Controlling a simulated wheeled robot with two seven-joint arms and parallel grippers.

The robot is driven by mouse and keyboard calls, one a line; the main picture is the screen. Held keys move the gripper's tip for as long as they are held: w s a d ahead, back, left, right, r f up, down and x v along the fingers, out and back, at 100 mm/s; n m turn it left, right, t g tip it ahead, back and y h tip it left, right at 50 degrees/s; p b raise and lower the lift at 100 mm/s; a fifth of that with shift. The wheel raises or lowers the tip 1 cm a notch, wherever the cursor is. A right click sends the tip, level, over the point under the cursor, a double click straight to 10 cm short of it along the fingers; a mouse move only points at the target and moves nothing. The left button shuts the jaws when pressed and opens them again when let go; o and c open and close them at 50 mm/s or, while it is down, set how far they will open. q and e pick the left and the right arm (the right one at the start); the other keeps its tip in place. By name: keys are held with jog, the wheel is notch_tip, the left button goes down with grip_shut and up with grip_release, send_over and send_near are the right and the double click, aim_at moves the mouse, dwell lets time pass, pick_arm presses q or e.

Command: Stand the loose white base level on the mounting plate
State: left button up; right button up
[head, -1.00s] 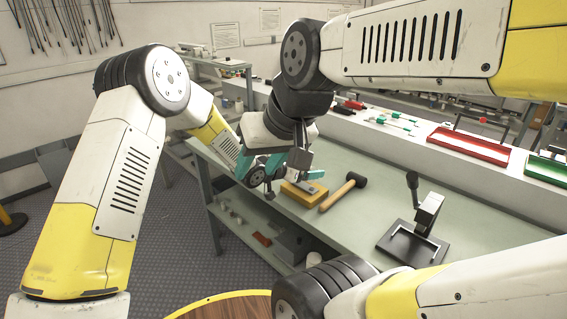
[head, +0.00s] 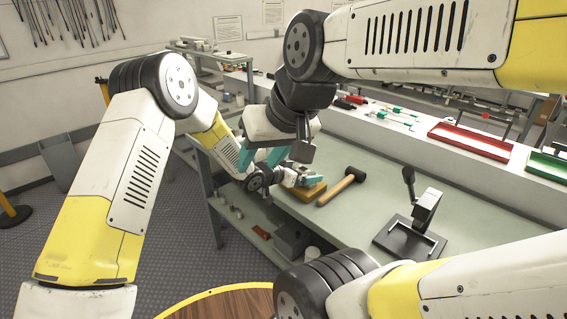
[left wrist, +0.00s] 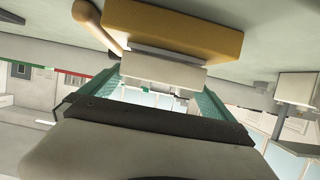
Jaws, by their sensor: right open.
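A white base (left wrist: 162,69) sits between the teal fingers of my left gripper (left wrist: 158,82) in the left wrist view, a finger against each end. Beside it runs a thin grey strip (left wrist: 165,52), apparently the mounting plate's edge, along the yellow-brown block (left wrist: 175,28). The base's edge looks about parallel to the strip; I cannot tell whether they touch. In the head view my left gripper (head: 303,178) is at the block (head: 314,192), largely hiding base and plate. My right gripper (head: 262,158) is open, nearer and left of the block, its teal fingers apart and empty.
A black stand with a lever (head: 410,240) is farther right on the green-grey bench (head: 370,215). Red (head: 470,145) and green (head: 550,165) trays are on the white ledge behind. Bench between mallet and stand is clear.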

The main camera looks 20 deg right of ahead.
pick_arm(q)
jog(key=shift+r, duration=0.5)
jog(key=v, duration=1.2)
jog(key=w+a+r+n+t+y, duration=0.1)
jog(key=a+r+n+y, duration=0.15)
jog(key=a+r, duration=0.4)
jog(key=w+a+r+n+t+y, duration=0.1)
jog(key=a+r+t+y, duration=0.15)
jog(key=a, duration=0.65)
jog(key=w+a+r+n+t+y, duration=0.1)
jog(key=a+r+n+y, duration=0.15)
jog(key=a+r, duration=0.4)
jog(key=s+a+r+n+g+y, duration=0.1)
jog(key=s+a+r+n+y, duration=0.25)
jog(key=s+a, duration=0.8)
jog(key=s+a+n+g, duration=0.2)
jog(key=s+a, duration=0.4)
jog(key=s, duration=0.7)
jog(key=shift+n+h, duration=0.3)
jog(key=shift+n, duration=0.45)
jog(key=shift+a+r, duration=0.15)
